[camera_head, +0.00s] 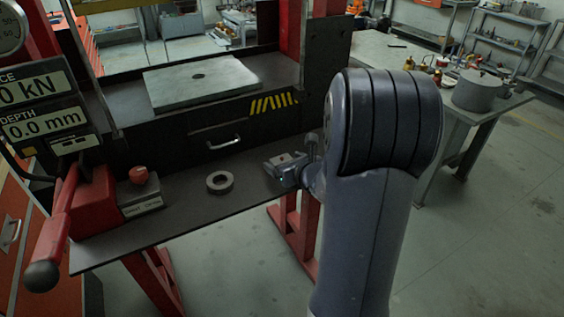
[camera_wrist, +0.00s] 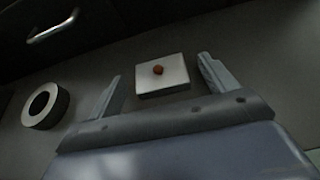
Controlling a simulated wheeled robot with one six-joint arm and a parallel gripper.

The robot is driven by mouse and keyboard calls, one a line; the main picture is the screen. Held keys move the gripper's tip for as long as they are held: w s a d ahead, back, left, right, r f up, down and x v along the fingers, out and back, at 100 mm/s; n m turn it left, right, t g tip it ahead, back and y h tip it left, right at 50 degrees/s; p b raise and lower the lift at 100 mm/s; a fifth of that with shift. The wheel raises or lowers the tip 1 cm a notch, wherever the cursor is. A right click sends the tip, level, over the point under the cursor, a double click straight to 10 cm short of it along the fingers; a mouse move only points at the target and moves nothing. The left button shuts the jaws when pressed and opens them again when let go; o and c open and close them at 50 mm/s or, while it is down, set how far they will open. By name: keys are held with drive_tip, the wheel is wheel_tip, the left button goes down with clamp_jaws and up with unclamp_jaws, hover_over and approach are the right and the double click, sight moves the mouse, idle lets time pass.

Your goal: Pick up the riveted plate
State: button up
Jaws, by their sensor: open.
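The riveted plate (camera_wrist: 162,86) is a small pale square block with a reddish-brown rivet at its middle. It lies on the dark shelf, between and slightly beyond my two fingers in the wrist view. My gripper (camera_wrist: 160,72) is open, with one finger on each side of the plate and a visible gap on both sides. In the head view my gripper (camera_head: 284,168) is low over the right part of the shelf, and the plate there is small and hard to tell from the fingers.
A grey ring (camera_head: 219,182) lies on the shelf (camera_head: 190,218) left of my gripper; it also shows in the wrist view (camera_wrist: 45,106). A drawer front with a handle (camera_head: 223,142) stands behind. A red button box (camera_head: 140,190) and a red lever (camera_head: 58,225) are at the left.

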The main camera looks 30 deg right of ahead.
drive_tip(key=shift+c, duration=0.3)
drive_tip(key=c, duration=1.1)
drive_tip(key=shift+r, duration=0.15)
